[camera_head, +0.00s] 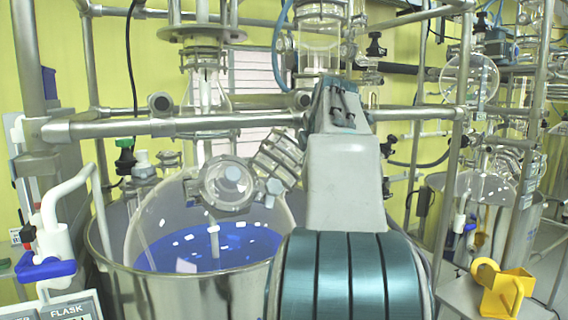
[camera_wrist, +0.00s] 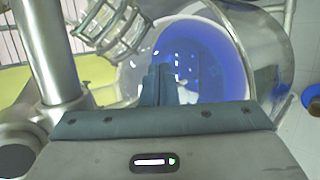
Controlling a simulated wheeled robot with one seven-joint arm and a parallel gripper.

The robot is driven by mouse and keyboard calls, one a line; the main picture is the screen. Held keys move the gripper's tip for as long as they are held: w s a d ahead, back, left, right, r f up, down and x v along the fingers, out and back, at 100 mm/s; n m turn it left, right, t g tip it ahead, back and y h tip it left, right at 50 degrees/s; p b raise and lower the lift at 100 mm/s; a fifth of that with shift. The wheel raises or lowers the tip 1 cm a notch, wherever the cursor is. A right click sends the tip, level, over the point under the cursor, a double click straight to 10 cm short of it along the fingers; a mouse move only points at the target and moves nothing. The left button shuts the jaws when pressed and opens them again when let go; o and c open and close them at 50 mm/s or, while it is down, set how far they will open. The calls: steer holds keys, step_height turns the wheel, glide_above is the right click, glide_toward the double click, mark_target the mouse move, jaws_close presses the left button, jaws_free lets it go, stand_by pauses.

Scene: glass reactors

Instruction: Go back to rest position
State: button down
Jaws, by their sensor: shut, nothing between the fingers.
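My gripper (camera_wrist: 158,70) shows in the wrist view with its two dark fingers together and nothing between them. Beyond the fingertips is a glass reactor vessel with blue liquid (camera_wrist: 205,65); I cannot tell how far apart they are. In the head view my arm rises from the bottom centre, right of the large reactor with blue liquid (camera_head: 235,245), up to the horizontal metal rail. The fingertips cannot be made out clearly there.
A horizontal metal rail (camera_head: 200,126) and upright posts (camera_head: 450,170) stand close around my arm. A second vessel (camera_head: 485,190) is at the right. A yellow part (camera_head: 502,290) sits on a grey surface at lower right. A device labelled FLASK (camera_head: 70,309) is at lower left.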

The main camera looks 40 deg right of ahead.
steer(key=s+a+f+m+g+y+b, duration=0.15)
steer(key=a+f+m, duration=0.25)
steer(key=a+f, duration=0.6)
steer(key=s+a+f+m+g+y+b, duration=0.1)
steer(key=s+a+f+m+y, duration=0.25)
steer(key=a+f, duration=0.7)
steer(key=s+a+f+m+g+b, duration=0.2)
steer(key=s+a+f+m, duration=0.5)
steer(key=s+a+f, duration=0.6)
step_height(320, 180, down, 3)
steer(key=shift+s+a+r+g, duration=0.1)
steer(key=shift+s+a+g, duration=0.05)
steer(key=shift+a+g, duration=0.25)
steer(key=c, duration=2.1)
jaws_free()
steer(key=shift+c, duration=0.2)
